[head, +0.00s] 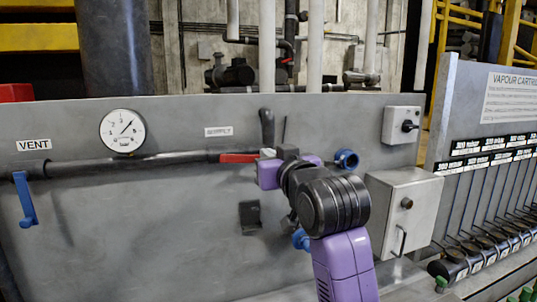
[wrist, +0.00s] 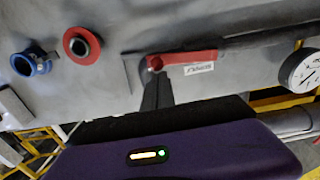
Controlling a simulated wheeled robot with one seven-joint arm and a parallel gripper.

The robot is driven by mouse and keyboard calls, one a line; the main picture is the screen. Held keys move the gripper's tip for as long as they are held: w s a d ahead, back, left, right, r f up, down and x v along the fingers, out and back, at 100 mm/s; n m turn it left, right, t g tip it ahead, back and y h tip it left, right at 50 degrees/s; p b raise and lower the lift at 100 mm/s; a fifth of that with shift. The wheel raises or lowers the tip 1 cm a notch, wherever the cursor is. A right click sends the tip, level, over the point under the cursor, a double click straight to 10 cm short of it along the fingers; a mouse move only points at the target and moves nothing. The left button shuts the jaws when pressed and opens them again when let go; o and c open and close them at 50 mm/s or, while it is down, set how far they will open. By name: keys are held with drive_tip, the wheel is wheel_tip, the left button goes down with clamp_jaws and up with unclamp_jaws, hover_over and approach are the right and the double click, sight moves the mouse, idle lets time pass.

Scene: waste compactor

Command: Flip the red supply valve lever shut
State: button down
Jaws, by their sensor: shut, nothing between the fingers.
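The red supply valve lever (head: 238,158) lies roughly horizontal, in line with the dark pipe under the SUPPLY label (head: 218,131). It also shows in the wrist view (wrist: 190,58), stretching right from its pivot. My gripper (wrist: 156,80) is shut and empty, its dark fingers pointing up at the pivot end of the lever. Whether the fingertips touch the lever cannot be told. In the head view my purple hand and arm stand just right of the lever and hide part of the panel behind.
A pressure gauge (head: 123,131) and a blue vent lever (head: 25,199) are at left. A blue coupling (head: 346,160) and a grey box (head: 404,203) are right of my arm. A red ring fitting (wrist: 82,44) shows in the wrist view. The panel below the pipe is mostly clear.

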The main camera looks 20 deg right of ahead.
drive_tip(key=a+f+m+b, duration=0.4)
drive_tip(key=f+m, duration=0.5)
drive_tip(key=m, duration=0.6)
drive_tip(key=a, duration=0.2)
drive_tip(key=shift+a+f, duration=0.35)
drive_tip(key=shift+f, duration=0.05)
drive_tip(key=shift+a, duration=0.2)
